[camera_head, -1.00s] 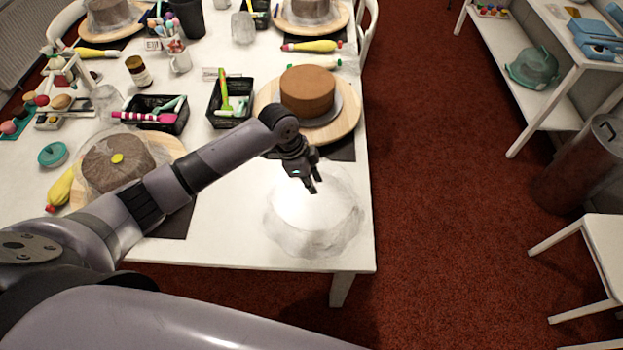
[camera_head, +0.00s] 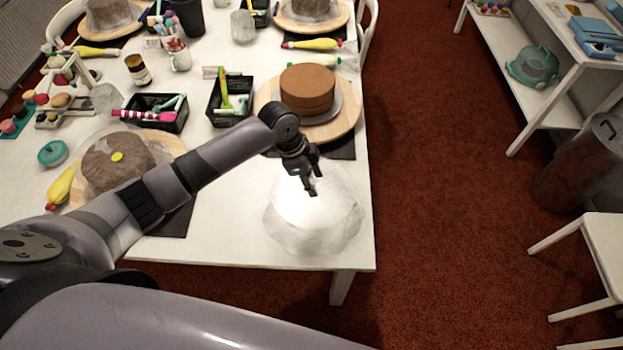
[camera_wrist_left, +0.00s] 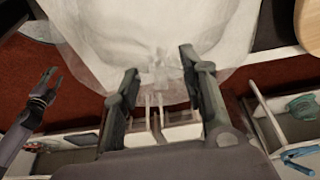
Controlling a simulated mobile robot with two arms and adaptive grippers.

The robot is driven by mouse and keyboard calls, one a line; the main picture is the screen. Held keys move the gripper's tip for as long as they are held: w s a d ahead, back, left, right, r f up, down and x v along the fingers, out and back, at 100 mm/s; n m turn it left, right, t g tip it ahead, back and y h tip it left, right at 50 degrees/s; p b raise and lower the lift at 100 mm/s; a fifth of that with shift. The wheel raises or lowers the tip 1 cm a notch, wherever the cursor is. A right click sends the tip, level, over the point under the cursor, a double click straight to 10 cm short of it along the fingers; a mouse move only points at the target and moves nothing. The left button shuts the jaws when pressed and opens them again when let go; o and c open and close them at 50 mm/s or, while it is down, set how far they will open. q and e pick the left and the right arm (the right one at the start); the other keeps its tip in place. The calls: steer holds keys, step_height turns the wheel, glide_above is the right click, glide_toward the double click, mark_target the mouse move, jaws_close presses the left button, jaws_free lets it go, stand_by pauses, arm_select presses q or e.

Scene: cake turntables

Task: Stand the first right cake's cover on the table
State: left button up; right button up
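The cover (camera_head: 318,225), a translucent whitish film dome, stands upright on the table's near right corner. My left gripper (camera_head: 313,180) is above its top; in the left wrist view its fingers (camera_wrist_left: 160,72) are apart on either side of the cover's gathered tip (camera_wrist_left: 160,78). I cannot tell whether they touch it. The first right cake (camera_head: 307,86), plain brown and uncovered, sits on its round wooden turntable (camera_head: 350,113) behind the gripper. My right gripper (camera_wrist_left: 47,82) shows small at the left of the left wrist view, fingers apart and empty; it is outside the head view.
A covered cake (camera_head: 115,165) stands on the left behind my left arm. Black baskets (camera_head: 230,120) of tools and a yellow piping bag (camera_head: 62,188) lie on the table (camera_head: 235,225). The table's right edge is close to the cover. Red floor (camera_head: 440,200) is free to the right.

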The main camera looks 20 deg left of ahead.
arm_select(q)
steer(key=b+v, duration=0.2)
steer(key=v, duration=1)
